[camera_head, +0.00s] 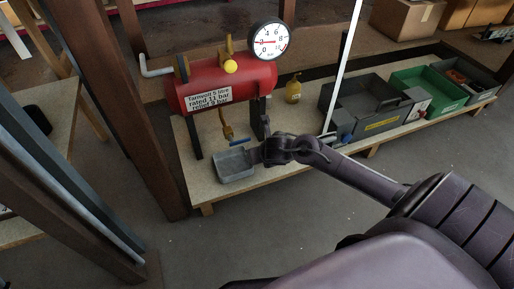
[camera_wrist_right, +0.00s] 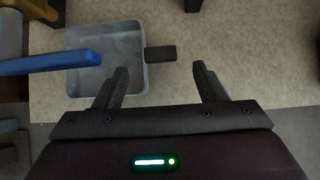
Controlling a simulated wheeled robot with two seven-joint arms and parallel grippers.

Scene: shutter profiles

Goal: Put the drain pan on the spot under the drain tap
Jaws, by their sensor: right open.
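The drain pan (camera_head: 232,168) is a small grey open tray at the front edge of the bench, below the drain tap (camera_head: 226,130). In the right wrist view the pan (camera_wrist_right: 107,78) lies flat with a short dark handle (camera_wrist_right: 160,53) on its right side. The tap's blue lever (camera_wrist_right: 45,63) overlaps the pan's left part there. My right gripper (camera_wrist_right: 160,68) is open. Its fingers are on either side of the handle's line, with no contact visible. In the head view it (camera_head: 258,154) is at the pan's right side. No marked spot can be made out. My left gripper is not in view.
The red tank (camera_head: 222,88) with a pressure gauge (camera_head: 270,42) stands above the bench. A brown post (camera_head: 128,110) is at left. Bench board (camera_wrist_right: 245,60) right of the handle is clear.

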